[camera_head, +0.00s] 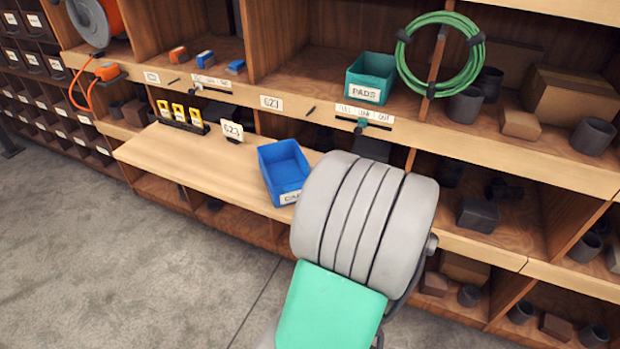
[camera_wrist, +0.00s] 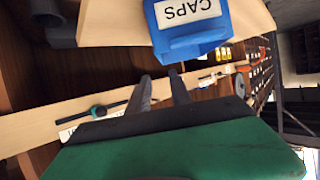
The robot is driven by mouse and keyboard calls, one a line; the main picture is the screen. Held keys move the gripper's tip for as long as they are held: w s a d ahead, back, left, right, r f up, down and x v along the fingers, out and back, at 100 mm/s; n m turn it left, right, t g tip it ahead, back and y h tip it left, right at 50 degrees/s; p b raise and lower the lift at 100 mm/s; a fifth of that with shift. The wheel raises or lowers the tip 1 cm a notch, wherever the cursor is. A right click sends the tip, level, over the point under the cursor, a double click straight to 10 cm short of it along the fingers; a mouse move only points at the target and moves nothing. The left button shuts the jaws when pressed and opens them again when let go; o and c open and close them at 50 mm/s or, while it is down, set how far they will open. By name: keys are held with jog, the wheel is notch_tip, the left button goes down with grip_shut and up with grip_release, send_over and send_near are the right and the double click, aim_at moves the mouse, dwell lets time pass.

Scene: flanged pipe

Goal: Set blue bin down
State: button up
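The blue bin (camera_head: 284,172) is at the right part of the wooden pull-out board (camera_head: 190,165), close to its front edge. It looks empty, with a white label on its front. I cannot tell whether its base lies flat on the board. In the wrist view the blue bin (camera_wrist: 190,45) shows upside down with its CAPS label. My gripper (camera_wrist: 162,75) has its two fingers apart, with a gap visible between them. The fingertips are close to the bin's rim; contact is unclear. In the head view my arm hides the gripper.
A teal PADS bin (camera_head: 370,78) stands on the shelf behind. A yellow-topped row of items (camera_head: 180,115) and a 623 card (camera_head: 232,131) are at the board's back. A green hose coil (camera_head: 440,55) hangs at the right.

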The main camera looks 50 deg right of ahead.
jog(key=w+a+f+n+g+y, duration=0.1)
jog(key=w+a+n+g+y, duration=0.15)
jog(key=a, duration=0.75)
jog(key=w+a+n+g+y, duration=0.1)
jog(key=w+a+n+y, duration=0.2)
jog(key=a, duration=0.7)
jog(key=s+a+r+g, duration=0.1)
jog(key=s+a+g, duration=0.1)
jog(key=s+a, duration=0.3)
jog(key=s+a+g, duration=0.3)
jog(key=s+a, duration=0.3)
jog(key=a, duration=0.6)
jog(key=shift+r+g, duration=0.35)
jog(key=shift+r, duration=0.05)
